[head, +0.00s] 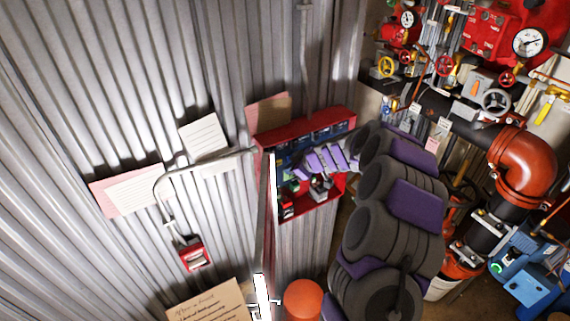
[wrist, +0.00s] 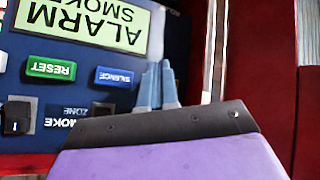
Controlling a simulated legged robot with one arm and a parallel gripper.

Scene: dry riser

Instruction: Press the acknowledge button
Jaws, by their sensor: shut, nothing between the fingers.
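The alarm panel is a dark blue face inside an open red cabinet (head: 300,130). In the wrist view the panel face (wrist: 75,75) carries a lit green display (wrist: 85,22) with the words ALARM SMOKE, a green RESET button (wrist: 50,68) and a blue SILENCE button (wrist: 114,77). No button marked acknowledge can be read; my gripper hides part of the panel. My gripper (wrist: 159,68) is shut and empty, its blue-grey fingertips pointing at the panel just right of the SILENCE button. Whether they touch the face I cannot tell. In the head view my purple arm reaches into the cabinet.
A black switch (wrist: 16,118) sits at the panel's lower left. The cabinet's red side wall (wrist: 265,70) stands close to the right of my gripper. A thin door edge (head: 266,225) juts out at the cabinet's left. Red pipework (head: 525,165) with gauges and valves fills the right.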

